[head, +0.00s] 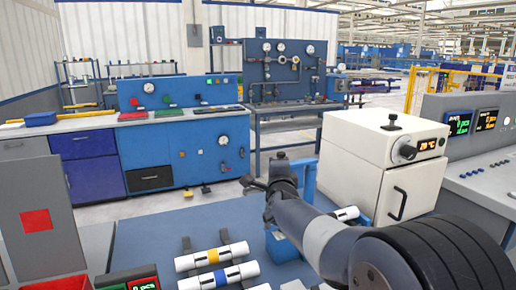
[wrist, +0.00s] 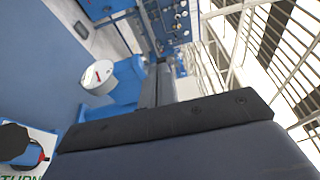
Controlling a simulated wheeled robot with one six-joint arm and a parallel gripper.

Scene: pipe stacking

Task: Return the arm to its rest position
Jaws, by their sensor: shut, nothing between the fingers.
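My arm reaches from the bottom right over the blue table (head: 160,238) in the head view, away from the pipes. My gripper (head: 250,184) is at its far end, raised and empty. In the wrist view its dark fingers (wrist: 157,80) lie close together, shut. Two white pipes lie side by side on dark supports at the table front: one with a yellow band (head: 196,261), one with a blue band (head: 238,273). Another white pipe (head: 346,213) shows partly behind my arm.
A white oven (head: 370,150) stands right of my gripper, with a display console (head: 480,135) beyond it. A blue block (head: 281,246) sits beside my arm. A grey panel with a red square (head: 36,221) stands at the left. Blue workbenches (head: 190,150) stand behind, across open floor.

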